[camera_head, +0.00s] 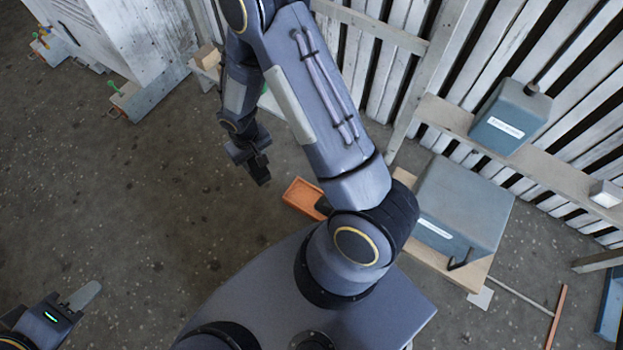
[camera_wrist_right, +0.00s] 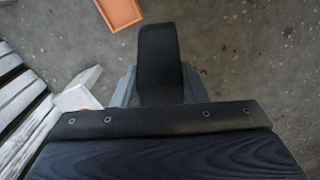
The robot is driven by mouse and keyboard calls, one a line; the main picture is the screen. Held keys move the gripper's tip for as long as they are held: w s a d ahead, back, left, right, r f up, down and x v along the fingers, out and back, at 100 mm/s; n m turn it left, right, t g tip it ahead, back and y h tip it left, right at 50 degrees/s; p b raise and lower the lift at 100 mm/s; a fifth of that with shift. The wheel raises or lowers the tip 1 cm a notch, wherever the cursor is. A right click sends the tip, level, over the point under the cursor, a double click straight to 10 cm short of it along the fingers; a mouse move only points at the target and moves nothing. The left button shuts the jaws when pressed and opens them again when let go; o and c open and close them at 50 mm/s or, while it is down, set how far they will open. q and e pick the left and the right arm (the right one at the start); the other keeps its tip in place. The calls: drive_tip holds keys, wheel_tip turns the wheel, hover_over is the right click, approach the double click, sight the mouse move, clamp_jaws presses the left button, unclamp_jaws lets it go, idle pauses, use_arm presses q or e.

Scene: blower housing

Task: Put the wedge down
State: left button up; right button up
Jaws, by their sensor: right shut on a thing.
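My right gripper (camera_head: 258,172) hangs over the floor at the centre of the head view, left of the orange tray. In the right wrist view its dark finger (camera_wrist_right: 158,60) stands in front of a blue-grey piece (camera_wrist_right: 126,90), which shows on both sides of the finger. This piece appears to be the wedge, held in the shut gripper. Most of it is hidden, and I cannot make it out in the head view. My left gripper (camera_head: 76,300) is at the lower left, its fingers too unclear to read.
An orange tray (camera_head: 300,197) lies on the floor; it also shows in the right wrist view (camera_wrist_right: 119,12). A blue-grey housing (camera_head: 465,200) stands on a wooden board at the right. A slatted fence (camera_head: 375,60) and a white cabinet (camera_head: 140,35) bound the back. Floor at left is clear.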

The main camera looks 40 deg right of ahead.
drive_tip(key=shift+m, duration=0.4)
drive_tip(key=s+f, duration=0.2)
drive_tip(key=s+d+f, duration=0.1)
drive_tip(key=s+f, duration=0.1)
drive_tip(key=f, duration=0.1)
drive_tip(key=s+f, duration=0.2)
drive_tip(key=f, duration=0.1)
drive_tip(key=shift+s+d+f, duration=0.2)
drive_tip(key=shift+s+d, duration=0.05)
drive_tip(key=s+d+f+p, duration=0.1)
drive_tip(key=s+d+f, duration=0.4)
drive_tip(key=s, duration=0.5)
drive_tip(key=w+d+f+b, duration=0.1)
drive_tip(key=w+f+b, duration=0.1)
drive_tip(key=w+f, duration=0.2)
drive_tip(key=w+d+f+b, duration=0.2)
drive_tip(key=w+f+b, duration=0.1)
drive_tip(key=w+f, duration=0.1)
drive_tip(key=w+d+f+b, duration=0.2)
drive_tip(key=w+f+b, duration=0.1)
drive_tip(key=f, duration=0.3)
drive_tip(key=shift+w+d+f, duration=0.25)
drive_tip(key=shift+w+f, duration=0.05)
drive_tip(key=shift+w, duration=0.25)
drive_tip(key=shift+r, duration=0.15)
drive_tip(key=shift+c, duration=0.4)
drive_tip(key=o, duration=1.2)
drive_tip(key=shift+r, duration=0.1)
